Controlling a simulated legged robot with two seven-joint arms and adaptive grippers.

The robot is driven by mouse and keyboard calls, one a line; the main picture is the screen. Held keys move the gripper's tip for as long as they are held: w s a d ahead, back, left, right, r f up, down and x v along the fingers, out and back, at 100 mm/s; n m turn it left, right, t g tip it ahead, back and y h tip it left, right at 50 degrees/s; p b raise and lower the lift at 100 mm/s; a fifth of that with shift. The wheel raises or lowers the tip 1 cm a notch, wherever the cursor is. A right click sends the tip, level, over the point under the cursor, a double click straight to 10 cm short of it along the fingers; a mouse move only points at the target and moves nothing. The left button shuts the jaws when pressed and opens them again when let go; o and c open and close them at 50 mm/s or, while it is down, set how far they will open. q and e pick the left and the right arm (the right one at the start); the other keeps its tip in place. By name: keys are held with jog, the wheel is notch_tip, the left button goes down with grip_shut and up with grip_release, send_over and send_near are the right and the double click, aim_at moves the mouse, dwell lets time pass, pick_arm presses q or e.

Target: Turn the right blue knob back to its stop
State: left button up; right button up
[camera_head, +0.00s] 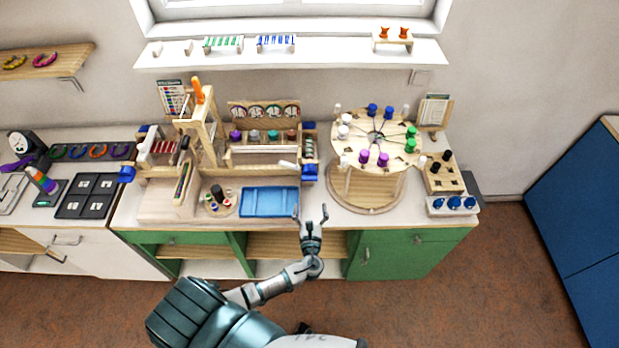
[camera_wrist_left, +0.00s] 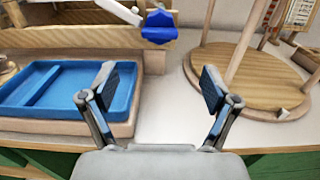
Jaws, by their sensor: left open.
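Three blue knobs sit in a row on a small white block (camera_head: 440,211) at the right end of the counter. The right blue knob (camera_head: 470,202) is the one nearest the counter's right edge. My left gripper (camera_head: 310,212) is open and empty in front of the counter's middle, well to the left of the knobs. In the left wrist view my left gripper (camera_wrist_left: 158,88) shows both fingers spread wide with nothing between them. The knobs do not show in that view. My right gripper does not show in either view.
A blue tray (camera_head: 269,215) lies left of my gripper; it also shows in the left wrist view (camera_wrist_left: 50,118). A round wooden stand (camera_head: 366,205) with coloured knobs stands between my gripper and the white block. A wooden block with dark pegs (camera_head: 441,184) stands behind the knobs.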

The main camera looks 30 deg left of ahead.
aim_at(310, 177)
pick_arm(q)
jog(key=x, duration=1.3)
jog(key=shift+a, duration=0.1)
jog(key=shift+c, duration=0.2)
jog(key=c, duration=1.1)
